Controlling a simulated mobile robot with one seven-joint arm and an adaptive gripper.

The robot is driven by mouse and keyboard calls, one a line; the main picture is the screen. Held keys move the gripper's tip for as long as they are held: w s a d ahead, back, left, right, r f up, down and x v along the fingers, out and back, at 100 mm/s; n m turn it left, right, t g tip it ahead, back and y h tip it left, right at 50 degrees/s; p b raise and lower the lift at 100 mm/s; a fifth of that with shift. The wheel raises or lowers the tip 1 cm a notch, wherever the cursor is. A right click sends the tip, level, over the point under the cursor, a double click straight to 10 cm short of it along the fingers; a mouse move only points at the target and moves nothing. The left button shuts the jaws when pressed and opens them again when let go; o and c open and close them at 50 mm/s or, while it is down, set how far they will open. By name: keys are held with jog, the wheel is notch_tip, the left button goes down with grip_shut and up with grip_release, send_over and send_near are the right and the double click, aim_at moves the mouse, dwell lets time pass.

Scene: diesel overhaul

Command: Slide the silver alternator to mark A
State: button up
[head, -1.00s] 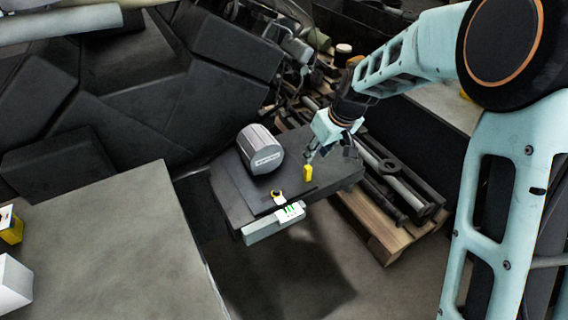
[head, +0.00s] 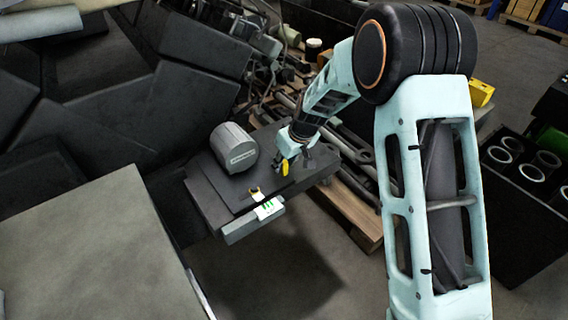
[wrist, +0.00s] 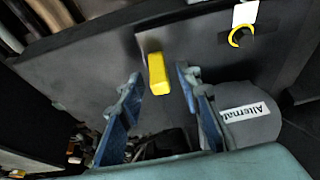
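The alternator (head: 233,148) is a silver-grey cylinder lying on a dark flat plate (head: 205,185). In the wrist view the alternator (wrist: 255,128) is at the lower right, beyond the right finger, with a white label partly reading "Alternat". My gripper (head: 293,160) is low over the plate, right of the alternator and apart from it. In the wrist view its blue fingers are spread. A yellow block (wrist: 158,73) shows between and just beyond the fingertips; I cannot tell whether they touch it. A yellow ring with a white tag (wrist: 241,36) lies on the plate; no letter A is readable.
Metal shafts lie on a wooden pallet (head: 350,205) to the right. A grey bench top (head: 90,240) fills the lower left. A dark box with cylinders (head: 525,190) stands far right.

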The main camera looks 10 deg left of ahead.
grip_shut()
dwell(0.3)
jog(key=shift+f, duration=0.1)
jog(key=shift+s+a+b, duration=0.1)
jog(key=shift+b, duration=0.25)
jog(key=shift+a, duration=0.1)
grip_release()
